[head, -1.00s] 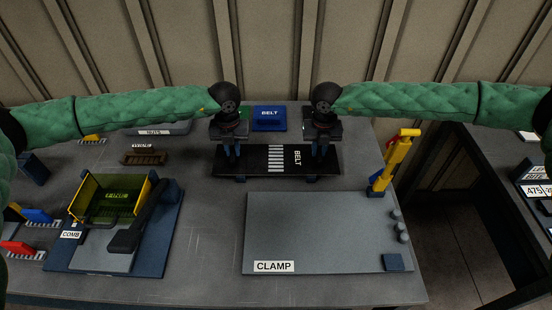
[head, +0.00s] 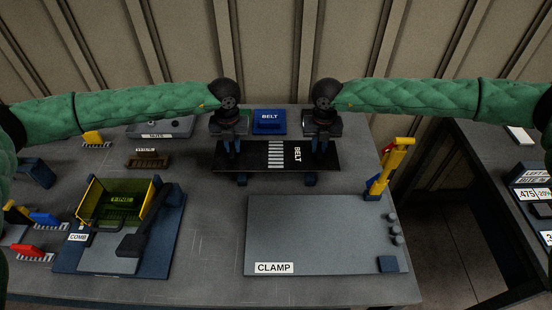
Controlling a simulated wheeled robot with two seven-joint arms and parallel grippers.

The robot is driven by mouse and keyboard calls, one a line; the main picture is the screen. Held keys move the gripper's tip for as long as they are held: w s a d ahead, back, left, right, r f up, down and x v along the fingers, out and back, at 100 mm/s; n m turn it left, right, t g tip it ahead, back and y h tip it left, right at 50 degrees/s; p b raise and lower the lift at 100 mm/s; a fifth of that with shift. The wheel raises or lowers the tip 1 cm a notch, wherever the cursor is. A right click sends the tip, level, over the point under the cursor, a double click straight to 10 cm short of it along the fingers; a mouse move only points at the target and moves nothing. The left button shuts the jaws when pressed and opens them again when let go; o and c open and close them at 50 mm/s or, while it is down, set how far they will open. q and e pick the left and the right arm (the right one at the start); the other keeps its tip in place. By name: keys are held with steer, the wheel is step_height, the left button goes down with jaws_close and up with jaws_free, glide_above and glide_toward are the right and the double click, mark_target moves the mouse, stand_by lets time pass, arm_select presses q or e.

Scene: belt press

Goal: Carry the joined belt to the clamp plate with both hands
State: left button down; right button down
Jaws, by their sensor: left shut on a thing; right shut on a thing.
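The joined belt (head: 262,158) is a black strip with white finger-like stripes across its middle and a white BELT label near its right end. It lies level, above or at the back of the table, behind the clamp plate. My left gripper (head: 232,150) is shut on the belt left of the stripes. My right gripper (head: 320,150) is shut on it near the label. The fingertips are partly hidden at the belt. The clamp plate (head: 320,232) is a bare grey slab with a CLAMP label at its front left, in front of the belt.
A yellow-handled lever (head: 391,165) stands at the clamp plate's back right corner, with several grey knobs (head: 395,229) below it. A blue BELT bin (head: 269,121) sits behind the belt. A comb station (head: 115,225) with a yellow guard is at left.

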arm_select(q)
steer(key=shift+a+r+p, duration=0.1)
steer(key=shift+r+p, duration=0.25)
steer(key=shift+r, duration=0.3)
arm_select(e)
steer(key=shift+r, duration=0.65)
